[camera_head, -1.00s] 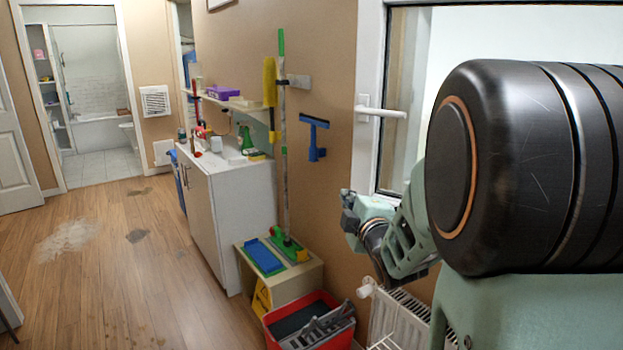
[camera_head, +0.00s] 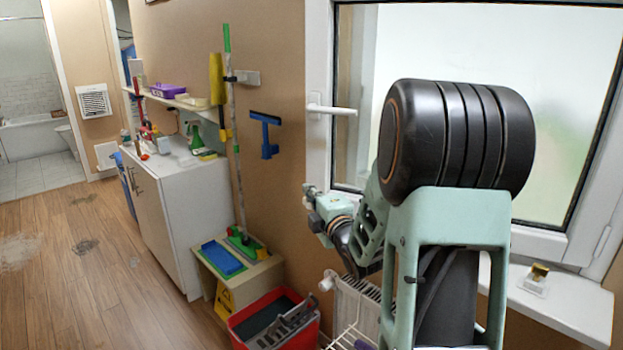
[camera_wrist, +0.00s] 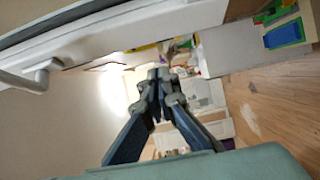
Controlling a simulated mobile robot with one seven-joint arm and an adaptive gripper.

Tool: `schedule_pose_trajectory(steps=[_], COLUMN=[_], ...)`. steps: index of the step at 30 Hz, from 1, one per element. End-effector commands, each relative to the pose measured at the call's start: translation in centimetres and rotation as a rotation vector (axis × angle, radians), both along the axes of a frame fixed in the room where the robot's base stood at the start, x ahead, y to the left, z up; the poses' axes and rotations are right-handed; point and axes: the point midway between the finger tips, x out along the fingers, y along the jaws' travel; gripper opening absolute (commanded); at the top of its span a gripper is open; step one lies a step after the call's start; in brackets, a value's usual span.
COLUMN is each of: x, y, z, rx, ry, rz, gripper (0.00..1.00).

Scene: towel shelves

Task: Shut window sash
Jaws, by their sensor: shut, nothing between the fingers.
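The window sash (camera_head: 318,60) has a white frame and a pale, frosted-looking pane, and it fills the right of the head view. Its white handle (camera_head: 332,109) points level to the right from the left upright. The handle also shows at the upper left of the wrist view (camera_wrist: 30,82), along a white rail. I cannot tell how wide any gap at the sash is. My gripper (camera_head: 312,197) is below and slightly left of the handle, apart from it. In the wrist view its fingertips (camera_wrist: 158,74) meet, with nothing between them. My arm hides part of the lower sash.
A white sill (camera_head: 570,315) holds a small gold-topped item (camera_head: 537,276). A radiator (camera_head: 357,305) is below my gripper. A red bucket (camera_head: 245,328), a low stand (camera_head: 205,280) and a white cabinet (camera_head: 205,215) line the wall.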

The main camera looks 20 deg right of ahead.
Motion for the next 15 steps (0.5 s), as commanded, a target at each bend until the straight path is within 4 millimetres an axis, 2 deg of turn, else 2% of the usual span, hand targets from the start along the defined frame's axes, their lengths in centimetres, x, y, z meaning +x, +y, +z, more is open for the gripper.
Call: schedule_pose_trajectory(steps=[5,6,15], x=[3.5,3.9,5.8], y=[-0.1,-0.8,-3.0], z=[0.1,0.2,0.0], rx=[0.002,0.002,0.003], ry=[0.001,0.001,0.001], rz=[0.001,-0.002,-0.003], gripper=[0.0,0.0,0.0])
